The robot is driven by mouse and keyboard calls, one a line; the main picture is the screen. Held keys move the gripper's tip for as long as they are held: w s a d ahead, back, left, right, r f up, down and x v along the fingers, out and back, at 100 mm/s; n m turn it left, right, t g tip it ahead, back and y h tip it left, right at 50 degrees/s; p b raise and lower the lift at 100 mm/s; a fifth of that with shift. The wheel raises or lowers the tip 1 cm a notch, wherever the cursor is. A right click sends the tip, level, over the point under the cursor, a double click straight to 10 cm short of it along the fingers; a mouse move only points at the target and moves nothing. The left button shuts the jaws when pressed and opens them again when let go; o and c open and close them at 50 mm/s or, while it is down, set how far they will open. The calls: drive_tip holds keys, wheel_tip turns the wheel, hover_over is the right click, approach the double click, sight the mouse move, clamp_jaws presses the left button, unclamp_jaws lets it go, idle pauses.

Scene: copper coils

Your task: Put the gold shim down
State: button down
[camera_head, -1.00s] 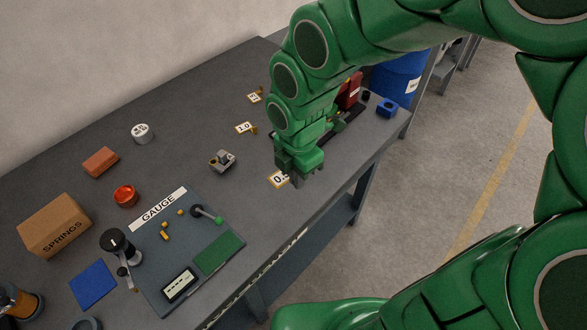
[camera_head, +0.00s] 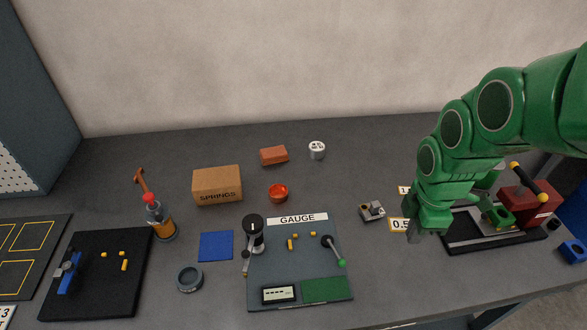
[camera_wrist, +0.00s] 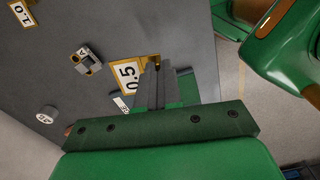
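My gripper (camera_head: 413,236) is low over the bench beside the 0.5 label. In the wrist view, my gripper (camera_wrist: 158,68) has its two grey fingers close together. A small piece of the gold shim (camera_wrist: 155,61) shows at the fingertips; most of it is hidden by the fingers. The white 0.5 label (camera_head: 398,225) with a gold border is just left of the fingers; it also shows in the wrist view (camera_wrist: 128,76). I cannot tell whether the shim touches the bench.
A small grey block (camera_head: 371,211) stands left of the label. The gauge mat (camera_head: 325,265) lies further left, with a lever and small gold pieces. A red press (camera_head: 522,205) on a black tray stands right.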

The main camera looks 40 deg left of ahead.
drive_tip(key=s+a+r, duration=0.1)
drive_tip(key=a+r, duration=0.1)
drive_tip(key=a, duration=0.9)
drive_tip(key=s+a+r, duration=0.1)
drive_tip(key=a+r, duration=0.1)
drive_tip(key=a, duration=0.9)
drive_tip(key=s+a+r+n, duration=0.1)
drive_tip(key=s+a+n, duration=0.1)
drive_tip(key=s+a, duration=1.3)
hover_over(219, 184)
drive_tip(key=shift+d+f, duration=0.15)
drive_tip(key=shift+f, duration=4.6)
drive_tip(key=shift+a+f, duration=0.2)
drive_tip(key=shift+f, duration=1.5)
drive_tip(key=shift+f, duration=0.15)
